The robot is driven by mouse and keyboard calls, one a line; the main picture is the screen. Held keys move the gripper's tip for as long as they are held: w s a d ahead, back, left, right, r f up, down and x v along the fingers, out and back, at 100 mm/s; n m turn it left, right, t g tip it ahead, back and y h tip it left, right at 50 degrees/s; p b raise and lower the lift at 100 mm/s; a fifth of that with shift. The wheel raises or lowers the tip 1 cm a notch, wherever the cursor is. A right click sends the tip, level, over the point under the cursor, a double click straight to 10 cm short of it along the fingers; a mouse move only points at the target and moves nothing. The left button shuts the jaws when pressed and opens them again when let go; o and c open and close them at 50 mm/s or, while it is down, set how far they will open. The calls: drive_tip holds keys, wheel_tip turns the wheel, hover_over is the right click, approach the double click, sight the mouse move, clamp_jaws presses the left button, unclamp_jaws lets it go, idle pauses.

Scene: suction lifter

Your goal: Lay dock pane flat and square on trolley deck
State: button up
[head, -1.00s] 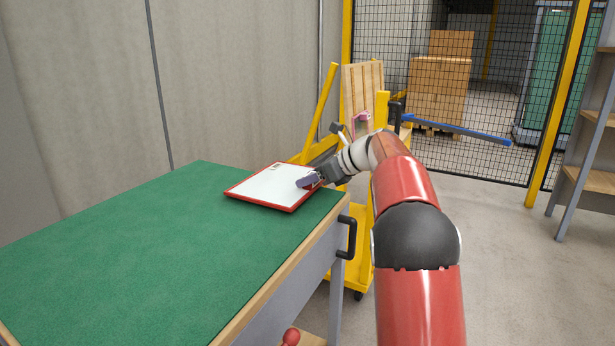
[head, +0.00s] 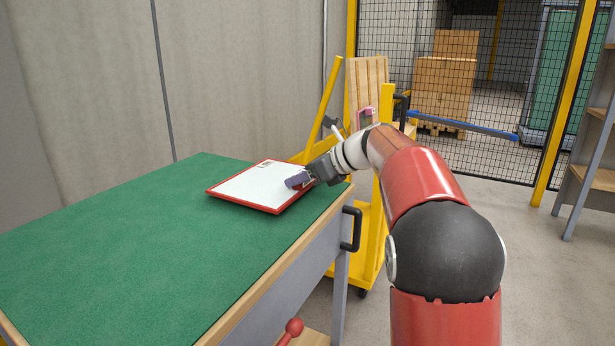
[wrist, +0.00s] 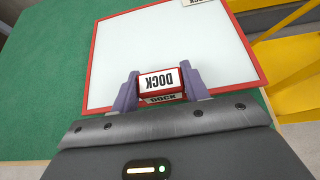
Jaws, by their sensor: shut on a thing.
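The dock pane (head: 252,186) is a white panel with a red rim, at the far right end of the green trolley deck (head: 130,240). It is about flat, but I cannot tell whether it touches the deck or hangs just above it. My gripper (head: 298,181) is shut on a red block with a DOCK label at the pane's near edge. In the wrist view the purple fingers (wrist: 160,78) clasp both sides of this block, and the pane (wrist: 170,50) stretches away, its right edge near or over the deck's end. The deck (wrist: 50,70) shows bare at left.
A yellow frame (head: 322,110) with wooden slats (head: 368,85) stands just beyond the deck's end. A black handle (head: 351,228) sticks out from the deck's side. A grey wall lies behind. The deck's near and left parts are clear.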

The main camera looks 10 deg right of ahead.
drive_tip(key=b, duration=0.2)
hover_over(266, 228)
drive_tip(key=w+d, duration=0.3)
drive_tip(key=w, duration=0.1)
drive_tip(key=shift+w+d+r, duration=0.1)
drive_tip(key=shift+w, duration=0.1)
drive_tip(key=shift+s+a, duration=0.85)
drive_tip(key=shift+s, duration=0.2)
drive_tip(key=shift+s+a, duration=0.8)
drive_tip(key=shift+s, duration=0.25)
drive_tip(key=shift+f, duration=0.95)
drive_tip(key=o, duration=1.1)
drive_tip(key=shift+o, duration=1.3)
drive_tip(key=shift+f, duration=0.1)
